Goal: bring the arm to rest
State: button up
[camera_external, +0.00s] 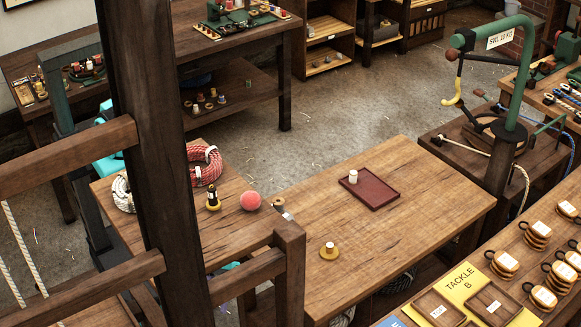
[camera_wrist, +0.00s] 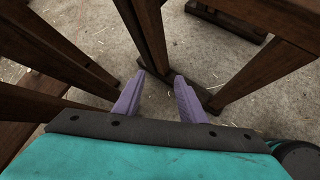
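My gripper (camera_wrist: 160,80) shows in the wrist view as two purple fingers below a dark plate and a teal housing. The fingers are apart with nothing between them, so it is open and empty. It points down past dark wooden beams toward a grey floor (camera_wrist: 105,32). In the outside view, a dark post (camera_external: 150,120) and rails hide most of my arm.
Wooden beams (camera_wrist: 148,35) stand close around the fingers. In the outside view, a table (camera_external: 390,225) carries a dark red tray (camera_external: 378,196) with a white spool and a yellow-based spool (camera_external: 329,250). A red rope coil (camera_external: 207,165) and pink ball (camera_external: 250,200) lie left.

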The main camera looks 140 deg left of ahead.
jog(key=s+d+f+m+g+y+b, duration=0.15)
jog(key=s+f+m+g, duration=0.35)
jog(key=s+f, duration=0.55)
jog(key=s+d+f+m+g+y+b, duration=0.1)
jog(key=s+d+f+m+g+b, duration=0.1)
jog(key=s+f+m, duration=0.75)
jog(key=s+a+f+m+g+y+b, duration=0.2)
jog(key=s+f+m, duration=0.2)
jog(key=s, duration=0.6)
jog(key=s+a+f+m+g+y+b, duration=0.1)
jog(key=s+a+f+m+g+y, duration=0.3)
jog(key=s, duration=0.6)
notch_tip(320, 180, up, 19)
jog(key=d+t+h+p, duration=0.1)
jog(key=d+h+p, duration=0.1)
jog(key=p, duration=1.7)
jog(key=shift+w+f+m, duration=0.15)
jog(key=shift+f+m, duration=0.05)
jog(key=shift+m, duration=0.15)
jog(key=shift+d, duration=0.1)
jog(key=f+b, duration=0.4)
jog(key=shift+s+f+b, duration=0.25)
jog(key=shift+f+b, duration=0.1)
jog(key=shift+f, duration=0.05)
